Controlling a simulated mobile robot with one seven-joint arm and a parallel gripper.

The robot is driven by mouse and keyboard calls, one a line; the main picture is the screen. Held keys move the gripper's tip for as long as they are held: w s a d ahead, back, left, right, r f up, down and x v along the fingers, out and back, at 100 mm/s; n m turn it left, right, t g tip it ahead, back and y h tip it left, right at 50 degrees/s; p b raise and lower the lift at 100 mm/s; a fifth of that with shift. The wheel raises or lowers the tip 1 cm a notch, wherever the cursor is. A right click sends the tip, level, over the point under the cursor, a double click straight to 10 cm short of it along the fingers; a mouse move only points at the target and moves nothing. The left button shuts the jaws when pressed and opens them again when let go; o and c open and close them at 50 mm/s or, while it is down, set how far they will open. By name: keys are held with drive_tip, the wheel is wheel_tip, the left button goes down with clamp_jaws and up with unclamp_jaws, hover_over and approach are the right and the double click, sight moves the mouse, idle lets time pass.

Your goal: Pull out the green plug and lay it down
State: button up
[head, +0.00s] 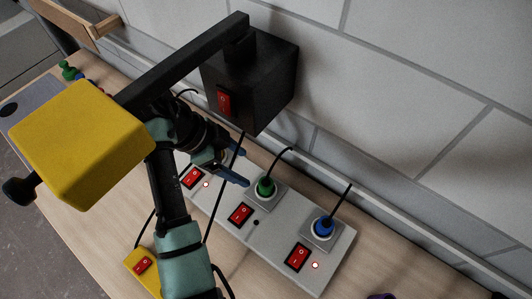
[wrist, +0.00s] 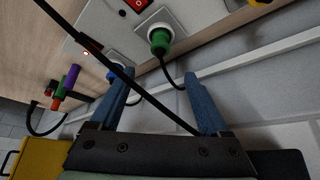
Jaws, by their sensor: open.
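The green plug (head: 265,187) is seated in the middle socket of a white power strip (head: 338,250), with a black cable running back toward the wall. In the wrist view the green plug (wrist: 158,40) sits on its pale socket, beyond and between my fingertips. My gripper (head: 235,170) is open, left of the green plug in the head view, and the blue fingers are apart from it. The wrist view shows my gripper (wrist: 157,76) with nothing between its fingers. The left end of the strip is partly hidden by my arm.
A blue plug (head: 322,226) sits in the right socket. A thin black cord (wrist: 103,62) crosses before my fingers. Loose coloured pieces (wrist: 68,80) lie left. Bare table (head: 370,275) lies right.

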sight(266, 183)
drive_tip(key=x, duration=0.6)
drive_tip(key=b+x, duration=0.1)
drive_tip(key=x, duration=0.5)
drive_tip(key=shift+a+f, duration=0.1)
drive_tip(key=shift+f, duration=0.3)
clamp_jaws()
drive_tip(key=c, duration=0.8)
unclamp_jaws()
clamp_jaws()
drive_tip(key=shift+r, duration=0.2)
drive_tip(key=shift+r+p, duration=1.3)
drive_tip(key=shift+r, duration=0.1)
